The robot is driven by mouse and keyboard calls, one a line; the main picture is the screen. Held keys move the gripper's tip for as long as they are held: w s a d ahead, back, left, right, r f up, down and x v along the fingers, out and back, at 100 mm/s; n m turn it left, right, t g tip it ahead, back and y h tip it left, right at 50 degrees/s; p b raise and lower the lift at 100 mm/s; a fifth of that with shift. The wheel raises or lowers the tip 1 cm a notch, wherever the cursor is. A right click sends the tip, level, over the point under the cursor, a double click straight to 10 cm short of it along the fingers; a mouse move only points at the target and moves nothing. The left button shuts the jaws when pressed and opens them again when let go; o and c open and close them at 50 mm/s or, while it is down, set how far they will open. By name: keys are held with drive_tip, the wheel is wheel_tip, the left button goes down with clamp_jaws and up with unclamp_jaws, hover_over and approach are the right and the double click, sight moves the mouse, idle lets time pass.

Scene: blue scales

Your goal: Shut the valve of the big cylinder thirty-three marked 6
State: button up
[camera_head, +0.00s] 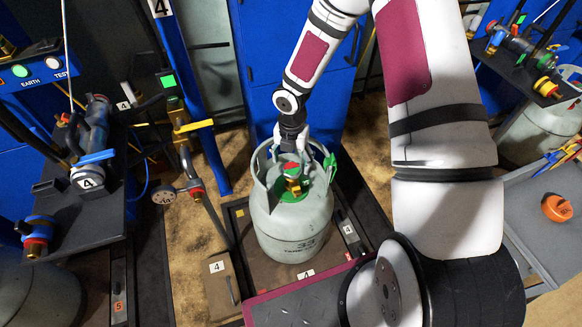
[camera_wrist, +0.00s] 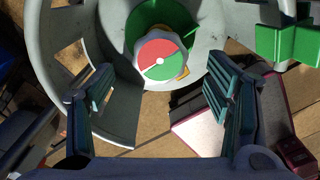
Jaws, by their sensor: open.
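A big grey-green cylinder (camera_head: 290,235) with 33 on its side stands upright on a dark platform marked 4. I see no 6 on it. Its round valve knob (camera_head: 291,170), half red and half green on top, sits inside the cylinder's collar. In the wrist view the knob (camera_wrist: 160,58) is ahead, between the lines of the two fingers, with a white rim. My gripper (camera_head: 293,148) is at the collar, just behind the knob in the head view. In the wrist view my gripper (camera_wrist: 158,92) is open and empty, its fingers apart on either side, not closed on the knob.
The collar (camera_wrist: 45,95) curves around the knob, close to the fingers. A green clip (camera_wrist: 290,42) is at the wrist view's right. Left stands a black shelf (camera_head: 90,215) with a valve fitting marked 4. A grey tray table (camera_head: 545,235) is at right.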

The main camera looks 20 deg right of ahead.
sight(292, 169)
drive_tip(key=shift+f, duration=1.5)
drive_tip(key=c, duration=1.1)
drive_tip(key=shift+c, duration=0.2)
